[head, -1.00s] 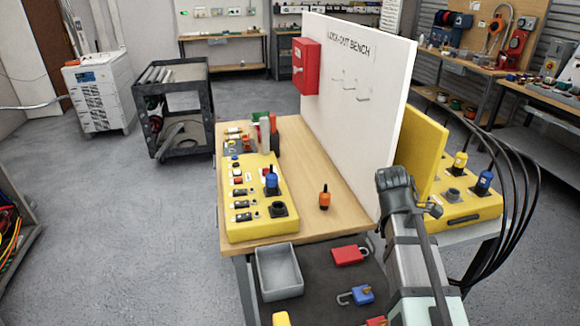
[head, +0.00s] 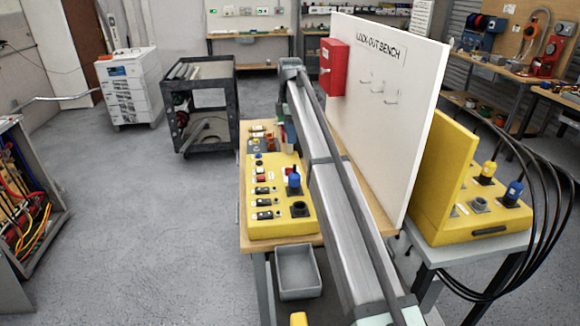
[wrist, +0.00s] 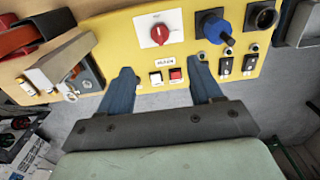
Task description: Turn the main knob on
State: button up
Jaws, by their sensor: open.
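The yellow control panel (head: 270,228) lies on the wooden bench; it also shows in the wrist view (wrist: 118,38). A red rotary knob (wrist: 159,33) sits on a white square plate near the panel's upper middle in the wrist view. A pale mark on it points roughly up and down the picture. My gripper (wrist: 163,82) is open and empty. Its two blue fingers are spread below the knob in the wrist view, one to each side of it, and do not appear to touch it.
A blue plug (wrist: 215,30) and a dark socket (wrist: 262,16) lie right of the knob. White and red buttons (wrist: 175,75) lie below it. A grey metal piece (wrist: 62,70) stands at left. The white board (head: 395,120) stands upright beside my arm in the head view.

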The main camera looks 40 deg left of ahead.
aim_at(290, 168)
notch_tip(290, 168, down, 14)
jog(key=shift+r, duration=0.15)
dwell(0.5)
jog(key=shift+c, duration=0.2)
jog(key=c, duration=1)
